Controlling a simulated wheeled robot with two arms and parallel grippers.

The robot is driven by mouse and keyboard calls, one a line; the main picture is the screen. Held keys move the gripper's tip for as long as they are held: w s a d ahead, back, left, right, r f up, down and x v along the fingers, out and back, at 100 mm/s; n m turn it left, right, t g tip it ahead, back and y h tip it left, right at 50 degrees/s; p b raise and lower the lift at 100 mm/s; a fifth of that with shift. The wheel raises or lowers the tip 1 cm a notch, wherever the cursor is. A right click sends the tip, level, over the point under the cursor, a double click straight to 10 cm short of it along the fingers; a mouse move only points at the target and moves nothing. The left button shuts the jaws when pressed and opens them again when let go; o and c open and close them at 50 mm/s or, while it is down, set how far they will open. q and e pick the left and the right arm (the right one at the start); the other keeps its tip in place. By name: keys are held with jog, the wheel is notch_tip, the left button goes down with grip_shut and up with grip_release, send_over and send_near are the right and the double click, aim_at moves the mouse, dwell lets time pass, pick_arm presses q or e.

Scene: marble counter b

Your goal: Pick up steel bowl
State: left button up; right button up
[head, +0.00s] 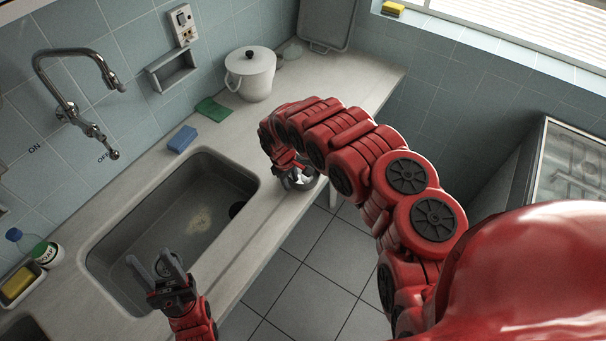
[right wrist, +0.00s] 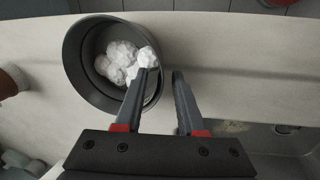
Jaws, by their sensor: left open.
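The steel bowl (head: 302,184) stands on the counter near its front edge, right of the sink, partly hidden by my right arm in the head view. In the right wrist view the bowl (right wrist: 76,66) is grey and round and holds several white crumpled lumps (right wrist: 122,62). My right gripper (right wrist: 163,82) is open over the bowl's right side. One finger overlaps the bowl's inside and the other shows just outside its rim; contact cannot be told. In the head view the right gripper (head: 290,170) is at the bowl. My left gripper (head: 157,268) is open and empty over the sink's near side.
The sink (head: 185,235) lies left of the bowl under a faucet (head: 75,90). A blue sponge (head: 182,139), a green cloth (head: 213,109) and a white lidded pot (head: 250,75) are along the wall. A soap bottle (head: 46,254) is at far left. The counter right of the pot is mostly clear.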

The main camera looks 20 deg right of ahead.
grip_shut()
dwell(1.4)
